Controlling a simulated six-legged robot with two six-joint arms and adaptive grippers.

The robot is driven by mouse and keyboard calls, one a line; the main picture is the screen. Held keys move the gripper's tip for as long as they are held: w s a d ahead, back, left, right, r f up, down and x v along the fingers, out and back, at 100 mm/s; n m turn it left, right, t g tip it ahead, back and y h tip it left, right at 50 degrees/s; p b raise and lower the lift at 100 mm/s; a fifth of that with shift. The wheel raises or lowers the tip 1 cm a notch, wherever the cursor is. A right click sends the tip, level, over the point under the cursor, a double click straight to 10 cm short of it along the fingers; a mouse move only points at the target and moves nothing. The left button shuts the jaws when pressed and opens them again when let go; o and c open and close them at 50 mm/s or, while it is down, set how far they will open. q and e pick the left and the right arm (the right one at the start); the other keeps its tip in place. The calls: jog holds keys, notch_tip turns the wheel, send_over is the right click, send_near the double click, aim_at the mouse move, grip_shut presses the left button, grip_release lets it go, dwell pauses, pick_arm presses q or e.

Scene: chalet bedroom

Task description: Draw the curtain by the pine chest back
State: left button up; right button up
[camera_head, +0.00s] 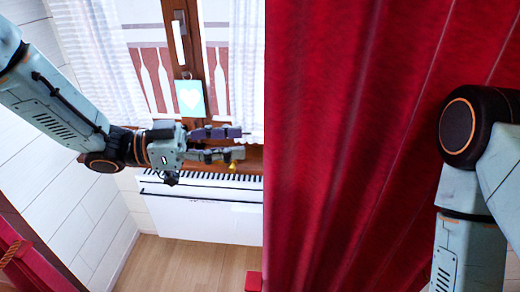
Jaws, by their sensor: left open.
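A red curtain (350,140) hangs in folds over the right half of the head view. Its straight left edge runs beside the window, and its top and bottom run out of the picture. My left gripper (240,143) is in front of the window side, its fingers apart and pointing right. The fingertips are a little left of the curtain's edge in the picture, with nothing seen between them. My right arm shows in front of the curtain at the right, but its gripper is out of view. I see no pine chest.
Below is a white radiator (205,215). Another red cloth with a rope tie (12,252) is at lower left.

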aim_at(269, 152)
pick_arm(q)
jog(key=shift+s+d+r+m+g+h+p, duration=0.1)
jog(key=shift+s+d+r+m+g+h, duration=0.2)
jog(key=shift+s+d+g, duration=0.7)
jog(key=shift+s+d+r+m+g+y+p, duration=0.15)
jog(key=shift+s+d+m+g, duration=0.15)
jog(key=shift+d, duration=1.35)
jog(key=shift+s+d+r+m+g+h+p, duration=0.1)
jog(key=shift+s+d+r+m+g+h, duration=0.4)
jog(key=shift+d, duration=0.8)
jog(key=shift+f+y, duration=0.25)
jog(key=shift+f, duration=0.1)
jog(key=shift+c, duration=0.2)
jog(key=shift+a, duration=0.15)
jog(key=c, duration=0.3)
grip_shut()
